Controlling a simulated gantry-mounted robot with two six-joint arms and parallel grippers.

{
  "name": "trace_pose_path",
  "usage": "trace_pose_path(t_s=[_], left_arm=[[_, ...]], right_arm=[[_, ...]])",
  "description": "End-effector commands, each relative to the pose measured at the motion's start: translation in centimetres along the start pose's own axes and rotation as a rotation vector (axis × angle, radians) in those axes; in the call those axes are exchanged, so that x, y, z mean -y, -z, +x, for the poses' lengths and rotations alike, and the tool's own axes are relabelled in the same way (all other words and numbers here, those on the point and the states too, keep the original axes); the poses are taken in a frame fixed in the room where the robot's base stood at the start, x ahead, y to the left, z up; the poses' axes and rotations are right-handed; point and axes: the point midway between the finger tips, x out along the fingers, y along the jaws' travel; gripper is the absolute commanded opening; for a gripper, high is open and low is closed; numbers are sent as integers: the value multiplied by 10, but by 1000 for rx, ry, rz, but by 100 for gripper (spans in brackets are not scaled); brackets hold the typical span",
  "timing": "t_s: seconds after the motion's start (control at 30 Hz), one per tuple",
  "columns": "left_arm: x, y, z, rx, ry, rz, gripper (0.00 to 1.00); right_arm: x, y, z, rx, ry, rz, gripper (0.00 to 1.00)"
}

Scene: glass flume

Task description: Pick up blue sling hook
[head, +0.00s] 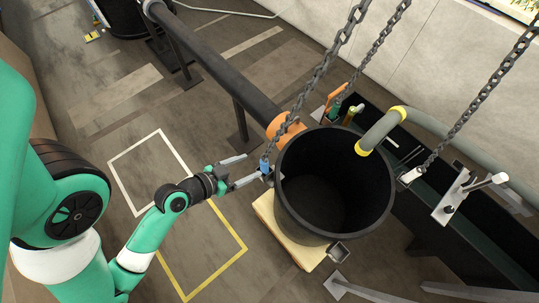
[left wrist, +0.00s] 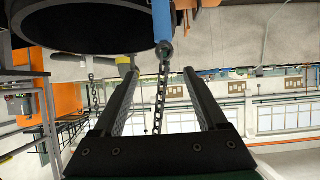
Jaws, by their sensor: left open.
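The blue sling hook (head: 265,164) hangs at the lower end of a chain, at the left rim of the black bucket (head: 333,190). In the left wrist view the blue hook (left wrist: 162,18) shows at the top, beyond the fingertips, with a ring below it. My left gripper (head: 254,167) is open, its fingertips close to the hook on its left side. In the left wrist view the gap between the fingers (left wrist: 160,73) holds nothing, and a chain shows beyond it. I cannot tell whether a finger touches the hook. My right gripper is not in view.
The bucket stands on a pale wooden base (head: 268,212). Two more chains come down behind and right of it. A grey-green pipe (head: 385,128) with yellow ends reaches over its rim. A dark pipe (head: 215,62) runs behind.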

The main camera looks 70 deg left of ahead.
Motion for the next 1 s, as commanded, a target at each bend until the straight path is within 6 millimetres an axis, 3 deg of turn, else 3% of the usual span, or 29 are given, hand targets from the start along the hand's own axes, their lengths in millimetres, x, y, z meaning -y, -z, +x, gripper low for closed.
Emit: trace_pose_path(t_s=[0.17, 0.5, 0.77, 1.0], left_arm=[[6, 1, 0, 3, 20, -12, 75], [6, 2, 56, 1, 18, -9, 75], [7, 0, 69, 2, 18, -10, 75], [8, -2, 108, 1, 18, -10, 75]], right_arm=[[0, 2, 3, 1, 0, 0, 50], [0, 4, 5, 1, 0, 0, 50], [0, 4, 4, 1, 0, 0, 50], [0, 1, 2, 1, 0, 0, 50]])
